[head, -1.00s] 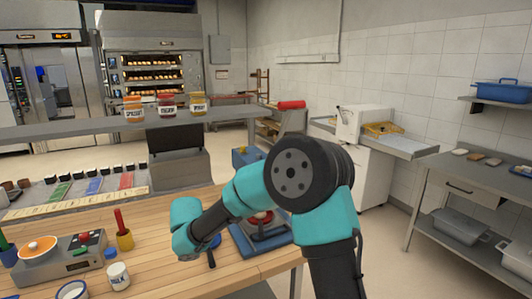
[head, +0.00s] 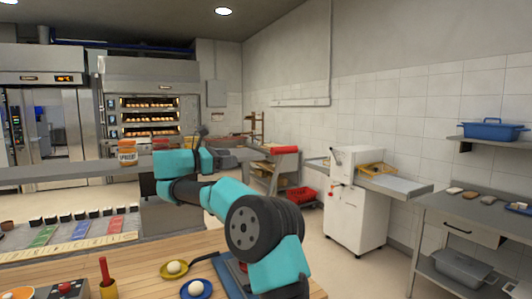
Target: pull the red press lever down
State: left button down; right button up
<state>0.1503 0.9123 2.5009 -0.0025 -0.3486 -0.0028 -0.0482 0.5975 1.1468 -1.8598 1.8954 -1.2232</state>
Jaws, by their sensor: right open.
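A blue-based device (head: 228,278), possibly the press, stands at the right end of the wooden table. My right arm covers most of it, and I cannot make out its red lever clearly. My right gripper (head: 204,141) is open, at the far end of the raised arm. It is up and beyond the device, apart from it, with nothing visible in it. Its fingers are small and hard to make out. My left gripper is out of view.
A pale ball on a yellow dish (head: 174,268) and another on a blue dish (head: 196,289) lie left of the device. A red stick (head: 104,270) stands in a yellow holder at the left. A shelf with jars (head: 127,153) runs behind.

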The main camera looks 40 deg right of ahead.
aim_at(276, 151)
jog(key=shift+s+r+m+g, duration=0.3)
jog(key=shift+s+r+g, duration=0.05)
jog(key=shift+r+g, duration=0.15)
jog(key=shift+d, duration=0.15)
jog(key=x, duration=1.7)
jog(key=shift+d+f, duration=0.1)
jog(key=shift+f, duration=0.05)
jog(key=shift+c, duration=0.3)
grip_shut()
